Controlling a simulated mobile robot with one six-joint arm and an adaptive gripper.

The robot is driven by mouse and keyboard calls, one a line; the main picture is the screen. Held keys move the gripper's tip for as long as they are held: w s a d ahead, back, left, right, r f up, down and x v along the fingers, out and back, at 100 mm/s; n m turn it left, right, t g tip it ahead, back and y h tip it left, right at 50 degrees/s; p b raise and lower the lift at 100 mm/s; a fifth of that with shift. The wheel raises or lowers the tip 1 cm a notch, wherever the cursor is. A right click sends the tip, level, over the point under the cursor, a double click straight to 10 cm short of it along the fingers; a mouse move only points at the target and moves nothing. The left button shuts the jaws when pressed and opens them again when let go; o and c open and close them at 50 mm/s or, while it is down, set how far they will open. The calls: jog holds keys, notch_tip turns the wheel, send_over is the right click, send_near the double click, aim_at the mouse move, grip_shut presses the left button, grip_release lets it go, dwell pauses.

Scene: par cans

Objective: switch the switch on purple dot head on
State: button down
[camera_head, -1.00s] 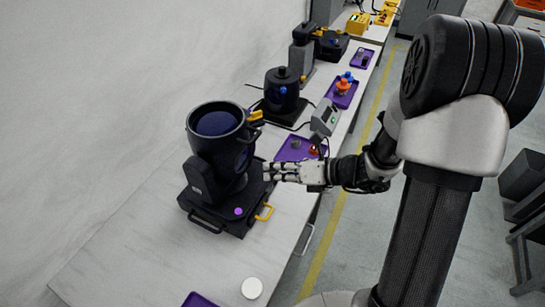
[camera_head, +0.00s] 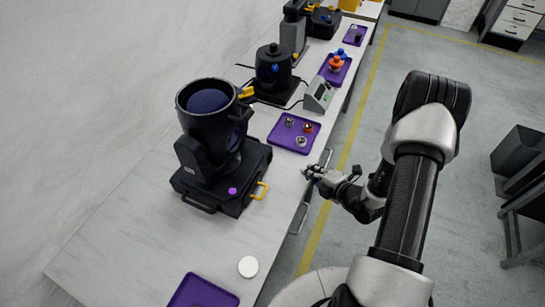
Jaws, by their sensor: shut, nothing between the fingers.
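The purple dot head is a black moving-head par can (camera_head: 213,130) on a black base (camera_head: 222,180), standing on the near part of the bench. A purple dot (camera_head: 232,190) marks the front of its base. A yellow handle (camera_head: 259,190) sits at the base's right corner and a yellow lever (camera_head: 246,93) at the head's upper right. I cannot make out the switch itself. My gripper (camera_head: 309,172) is shut and empty, at the bench's right edge, to the right of the head and apart from it.
A purple tray (camera_head: 276,137) with small parts lies beyond the head, with a grey box (camera_head: 318,95) behind it. Another black head (camera_head: 273,68) stands farther back. A white disc (camera_head: 248,267) and a purple tray (camera_head: 182,297) lie nearer. Bare bench surrounds the disc.

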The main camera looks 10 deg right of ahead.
aim_at(271, 159)
jog(key=shift+w+a+r, duration=0.2)
jog(key=shift+w+a, duration=0.7)
jog(key=shift+a, duration=0.25)
jog(key=shift+w+a+r, duration=0.2)
jog(key=shift+w+a, duration=0.7)
jog(key=shift+a, duration=0.3)
jog(key=shift+w+a+r, duration=0.2)
jog(key=shift+w+a, duration=0.7)
jog(key=shift+a, duration=0.25)
jog(key=shift+w+a, duration=0.25)
jog(key=shift+a, duration=0.05)
jog(key=shift+w+a+r, duration=0.15)
jog(key=shift+w+a, duration=0.05)
jog(key=shift+a, duration=0.1)
jog(key=shift+d, duration=0.1)
jog(key=shift+s+d+f, duration=0.2)
jog(key=shift+s+d, duration=0.25)
jog(key=shift+d, duration=0.1)
